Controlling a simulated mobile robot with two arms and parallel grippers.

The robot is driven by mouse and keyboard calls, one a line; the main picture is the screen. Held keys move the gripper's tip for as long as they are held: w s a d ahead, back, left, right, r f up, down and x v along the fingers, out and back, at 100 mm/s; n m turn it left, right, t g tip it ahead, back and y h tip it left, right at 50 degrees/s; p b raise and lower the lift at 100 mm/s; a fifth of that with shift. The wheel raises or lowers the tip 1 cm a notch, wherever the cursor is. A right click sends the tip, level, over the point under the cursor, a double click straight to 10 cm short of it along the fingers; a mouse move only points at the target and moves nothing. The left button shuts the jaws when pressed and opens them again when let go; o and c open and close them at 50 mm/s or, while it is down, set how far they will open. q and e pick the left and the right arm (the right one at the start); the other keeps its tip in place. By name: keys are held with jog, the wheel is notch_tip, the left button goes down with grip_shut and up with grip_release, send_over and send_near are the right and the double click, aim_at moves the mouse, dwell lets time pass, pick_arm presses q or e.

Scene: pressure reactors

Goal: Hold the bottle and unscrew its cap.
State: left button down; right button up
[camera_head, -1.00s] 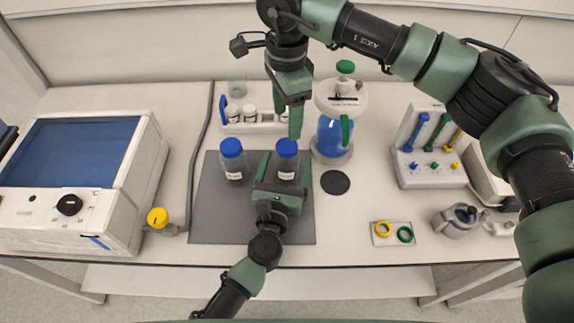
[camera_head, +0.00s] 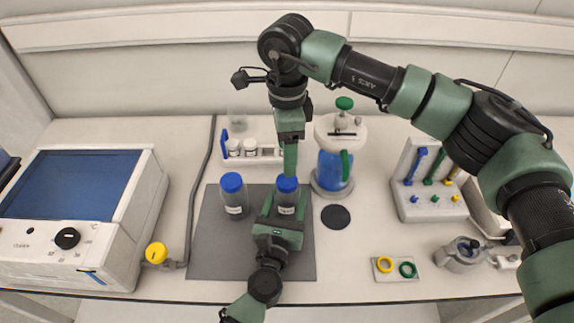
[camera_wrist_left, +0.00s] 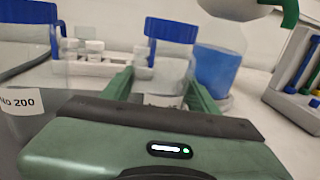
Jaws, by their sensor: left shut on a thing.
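The held bottle (camera_head: 286,203) is clear with a blue cap (camera_head: 287,184) and stands upright at the right of the grey mat (camera_head: 213,262). My left gripper (camera_head: 284,212) is shut around its body from the front. In the left wrist view its fingers (camera_wrist_left: 160,92) flank the bottle below the blue cap (camera_wrist_left: 172,28). My right gripper (camera_head: 290,172) points down from above, its fingertips at the cap in the picture. Its fingers are seen edge-on, so their opening and any contact are unclear. The cap sits on the bottle.
A second blue-capped bottle (camera_head: 234,198) stands close on the left. Behind is a white rack with small jars (camera_head: 250,147); a blue-filled vessel (camera_head: 334,170) and black disc (camera_head: 335,217) are to the right. A yellow-knobbed valve (camera_head: 156,253) is left of the mat.

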aim_at(287, 180)
jog(key=m, duration=1.3)
jog(key=shift+m, duration=0.3)
jog(key=m, duration=1.3)
jog(key=shift+m, duration=0.3)
jog(key=m, duration=0.9)
jog(key=shift+m, duration=0.4)
jog(key=shift+f+m, duration=0.3)
jog(key=shift+f, duration=0.05)
notch_tip(287, 180, down, 7)
jog(key=shift+f, duration=0.2)
